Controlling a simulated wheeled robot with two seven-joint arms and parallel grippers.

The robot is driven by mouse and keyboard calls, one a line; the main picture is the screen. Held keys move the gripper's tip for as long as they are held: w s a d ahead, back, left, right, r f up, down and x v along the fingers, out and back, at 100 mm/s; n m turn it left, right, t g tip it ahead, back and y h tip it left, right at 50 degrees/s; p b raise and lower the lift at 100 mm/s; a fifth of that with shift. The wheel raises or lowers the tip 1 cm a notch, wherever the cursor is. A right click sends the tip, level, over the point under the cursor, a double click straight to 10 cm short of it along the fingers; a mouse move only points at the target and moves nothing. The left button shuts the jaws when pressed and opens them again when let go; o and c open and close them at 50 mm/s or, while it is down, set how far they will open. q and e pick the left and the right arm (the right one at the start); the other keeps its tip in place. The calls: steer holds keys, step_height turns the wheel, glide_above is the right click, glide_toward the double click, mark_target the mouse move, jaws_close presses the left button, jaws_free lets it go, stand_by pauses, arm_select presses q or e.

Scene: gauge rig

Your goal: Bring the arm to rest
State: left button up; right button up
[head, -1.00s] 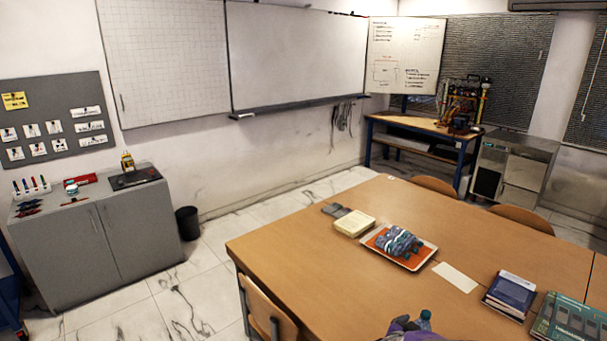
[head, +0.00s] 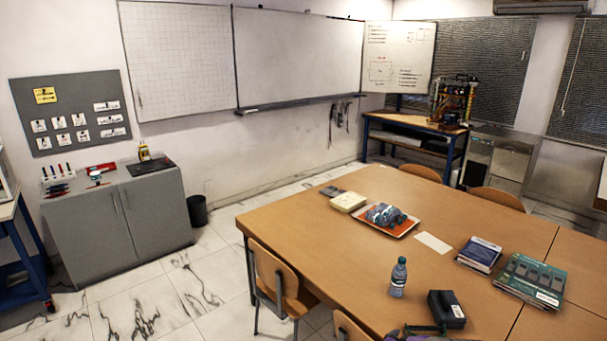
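Neither of my grippers shows in the head view, and no part of my arms can be made out. The gauge rig may be the equipment on the blue-framed workbench (head: 415,127) at the back right, a dark frame with yellow and red parts (head: 453,101), too small to read in detail.
A large wooden table (head: 330,245) fills the right front. A grey cabinet (head: 120,225) stands left; floor between is clear.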

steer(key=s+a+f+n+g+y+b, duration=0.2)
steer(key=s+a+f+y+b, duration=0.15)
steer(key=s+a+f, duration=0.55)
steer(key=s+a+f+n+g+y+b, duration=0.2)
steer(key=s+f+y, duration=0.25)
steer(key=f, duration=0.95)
arm_select(q)
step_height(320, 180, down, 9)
steer(key=b, duration=0.2)
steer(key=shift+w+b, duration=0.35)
steer(key=shift+b, duration=0.05)
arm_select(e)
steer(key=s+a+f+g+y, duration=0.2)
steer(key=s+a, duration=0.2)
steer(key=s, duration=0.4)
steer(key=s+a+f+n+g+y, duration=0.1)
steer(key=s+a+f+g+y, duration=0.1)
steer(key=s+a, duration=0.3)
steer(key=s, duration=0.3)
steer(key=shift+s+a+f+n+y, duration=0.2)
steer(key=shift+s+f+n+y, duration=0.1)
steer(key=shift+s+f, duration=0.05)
